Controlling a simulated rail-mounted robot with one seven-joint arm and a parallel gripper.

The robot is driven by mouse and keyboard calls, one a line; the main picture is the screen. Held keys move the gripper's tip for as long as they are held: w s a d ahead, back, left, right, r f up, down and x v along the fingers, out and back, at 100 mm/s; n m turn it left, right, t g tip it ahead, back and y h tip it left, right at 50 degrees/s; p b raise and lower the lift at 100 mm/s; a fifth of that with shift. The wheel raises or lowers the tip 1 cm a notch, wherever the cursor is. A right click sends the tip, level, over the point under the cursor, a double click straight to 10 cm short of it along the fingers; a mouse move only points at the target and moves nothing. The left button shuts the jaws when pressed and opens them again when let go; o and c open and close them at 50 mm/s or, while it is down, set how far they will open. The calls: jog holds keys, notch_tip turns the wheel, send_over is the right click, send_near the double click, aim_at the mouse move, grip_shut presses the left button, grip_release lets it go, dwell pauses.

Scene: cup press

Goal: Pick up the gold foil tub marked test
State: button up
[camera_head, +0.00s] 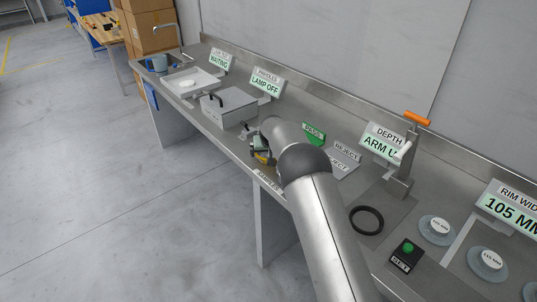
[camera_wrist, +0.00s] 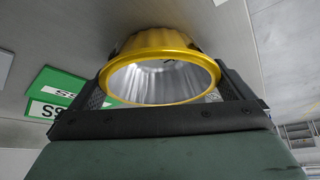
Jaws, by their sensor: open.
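The gold foil tub (camera_wrist: 160,42) shows large in the wrist view, with a shiny gold rim and a fluted silver inside. Its mouth faces the camera and it looks empty. My gripper (camera_wrist: 165,88) is open, with one dark finger on each side of the tub. I cannot tell whether either finger touches it. The test mark does not show. In the head view my gripper (camera_head: 262,157) is low over the bench beside the lidded box, and my arm hides most of the tub.
A green PASS sign (camera_head: 313,133) and a grey REJECT plate (camera_head: 343,160) stand right of my gripper. A grey lidded box (camera_head: 229,106) stands to its left. The depth stand (camera_head: 405,160), black ring (camera_head: 366,220) and green button box (camera_head: 406,257) are farther right.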

jog(key=c, duration=0.9)
jog(key=shift+r, duration=0.1)
